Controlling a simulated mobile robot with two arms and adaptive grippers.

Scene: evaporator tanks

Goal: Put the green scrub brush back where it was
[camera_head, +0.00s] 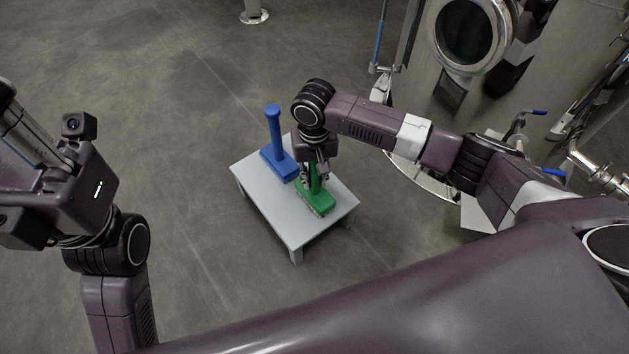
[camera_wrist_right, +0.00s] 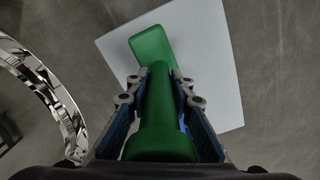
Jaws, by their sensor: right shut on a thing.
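The green scrub brush (camera_head: 315,202) is upright at the right part of a small grey table (camera_head: 290,226), its block low at the tabletop. I cannot tell whether its bristles touch the top. My right gripper (camera_head: 316,176) is shut on its handle from above. In the right wrist view the green brush (camera_wrist_right: 156,100) runs between the two fingers of my right gripper (camera_wrist_right: 160,92), with the pale tabletop (camera_wrist_right: 205,45) below. My left arm is at the left of the head view; its gripper fingers are out of frame.
A blue scrub brush (camera_head: 274,140) stands upright on the same table, just left of the green one. A large steel tank (camera_head: 470,90) stands behind at the right, and its curved rim (camera_wrist_right: 45,85) shows in the right wrist view. The floor (camera_head: 180,150) left of the table is clear.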

